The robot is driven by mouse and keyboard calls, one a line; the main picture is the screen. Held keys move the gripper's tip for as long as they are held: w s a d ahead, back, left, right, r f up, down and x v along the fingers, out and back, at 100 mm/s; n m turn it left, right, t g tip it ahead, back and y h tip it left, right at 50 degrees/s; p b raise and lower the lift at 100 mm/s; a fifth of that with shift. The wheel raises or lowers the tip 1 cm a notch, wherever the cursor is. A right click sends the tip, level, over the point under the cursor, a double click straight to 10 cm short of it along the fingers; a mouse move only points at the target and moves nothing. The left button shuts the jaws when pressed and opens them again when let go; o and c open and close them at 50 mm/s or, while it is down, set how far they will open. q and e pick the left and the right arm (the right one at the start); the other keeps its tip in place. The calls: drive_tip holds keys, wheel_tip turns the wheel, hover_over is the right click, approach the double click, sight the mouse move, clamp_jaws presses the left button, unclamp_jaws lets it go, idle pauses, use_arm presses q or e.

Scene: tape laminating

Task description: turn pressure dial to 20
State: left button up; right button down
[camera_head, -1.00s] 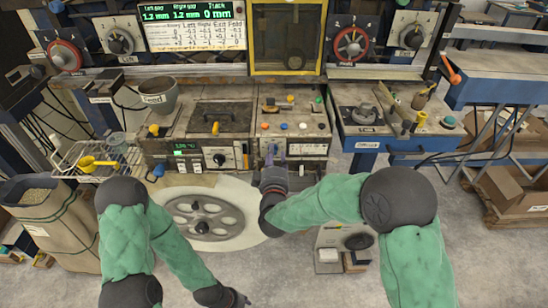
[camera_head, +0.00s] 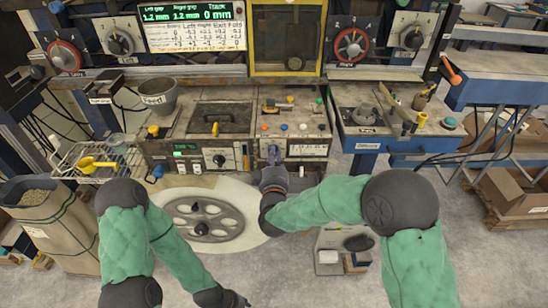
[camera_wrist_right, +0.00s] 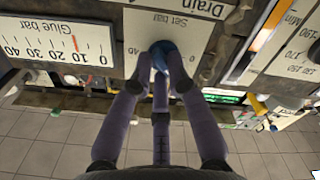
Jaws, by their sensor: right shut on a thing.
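The pressure dial is a small blue knob (camera_wrist_right: 163,54) on a white plate marked "Set bar", upside down in the right wrist view. My right gripper (camera_wrist_right: 160,72) is shut on this knob, its fingers on both sides. The knob's pointer is hidden. The "Glue bar" gauge (camera_wrist_right: 50,50) beside it runs from 0 to 40, with its red needle near 10. In the head view my right gripper (camera_head: 273,160) is at the front of the middle machine panel, covering the dial. My left gripper (camera_head: 237,299) is low at the bottom edge, away from the panel; its fingers are unclear.
The control unit (camera_head: 225,160) with a black knob (camera_head: 219,160) stands left of my right gripper. A spoked wheel (camera_head: 205,217) lies below it. A blue bench (camera_head: 385,143) is at the right. A grain sack (camera_head: 50,225) stands at the left.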

drive_tip(key=shift+f+m+b, duration=0.2)
drive_tip(key=shift+m+b, duration=1.9)
drive_tip(key=shift+m, duration=1.8)
drive_tip(key=c, duration=1.2)
unclamp_jaws()
drive_tip(key=s, duration=1.2)
